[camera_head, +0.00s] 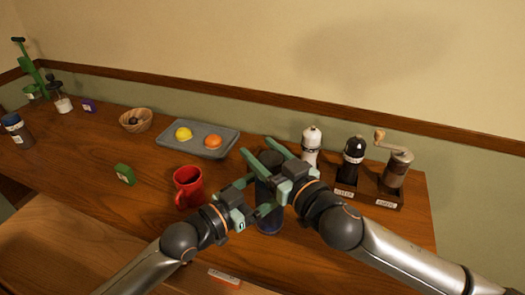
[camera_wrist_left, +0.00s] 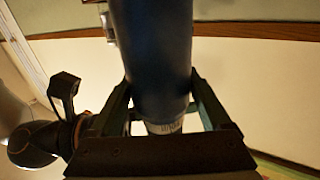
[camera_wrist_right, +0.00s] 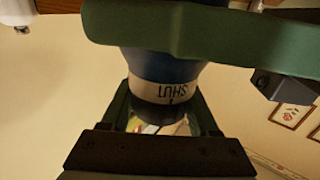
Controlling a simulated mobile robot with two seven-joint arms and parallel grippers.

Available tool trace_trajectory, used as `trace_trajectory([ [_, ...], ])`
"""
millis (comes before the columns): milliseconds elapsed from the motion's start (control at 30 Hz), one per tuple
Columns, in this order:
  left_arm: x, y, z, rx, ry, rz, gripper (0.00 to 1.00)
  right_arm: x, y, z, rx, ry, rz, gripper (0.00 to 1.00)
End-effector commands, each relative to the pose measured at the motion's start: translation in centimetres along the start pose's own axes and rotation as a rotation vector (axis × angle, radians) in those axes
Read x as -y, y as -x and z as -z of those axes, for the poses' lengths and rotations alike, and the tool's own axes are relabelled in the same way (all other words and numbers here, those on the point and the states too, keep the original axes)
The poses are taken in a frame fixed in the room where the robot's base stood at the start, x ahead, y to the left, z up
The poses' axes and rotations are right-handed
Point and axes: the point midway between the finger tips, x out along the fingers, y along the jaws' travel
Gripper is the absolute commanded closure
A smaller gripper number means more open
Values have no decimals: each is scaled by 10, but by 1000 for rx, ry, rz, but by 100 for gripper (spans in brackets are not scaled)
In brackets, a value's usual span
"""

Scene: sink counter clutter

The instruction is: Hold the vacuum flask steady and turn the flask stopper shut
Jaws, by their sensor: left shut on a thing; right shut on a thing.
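The dark blue vacuum flask (camera_head: 270,224) stands upright near the front of the counter, partly hidden by my grippers. My left gripper (camera_head: 256,198) is shut on the flask body, which also fills the left wrist view (camera_wrist_left: 152,55) between the fingers. My right gripper (camera_head: 268,158) is shut at the flask's top, around the flask stopper, which the fingers mostly hide. In the right wrist view a pale band (camera_wrist_right: 162,92) around the flask reads "SHUT", with a short dark mark below the word. I cannot tell how the stopper's own mark lines up with it.
A red mug (camera_head: 188,187) stands close to the left of my left gripper. A grey tray (camera_head: 172,148) with a yellow and an orange fruit lies behind. A white mill (camera_head: 311,147), a black mill (camera_head: 351,160) and a coffee grinder (camera_head: 397,172) stand at right. A green block (camera_head: 125,174) lies left.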

Motion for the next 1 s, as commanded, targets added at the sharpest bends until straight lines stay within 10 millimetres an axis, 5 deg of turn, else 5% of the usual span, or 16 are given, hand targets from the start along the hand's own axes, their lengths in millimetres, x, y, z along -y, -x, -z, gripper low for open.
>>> trace_trajectory([
  [367,0,0,-1,1,0,0,100,0,0,0,1,0,-1,95],
  [1000,0,0,0,2,-1,-1,100,6,0,-2,7,9,256,95],
])
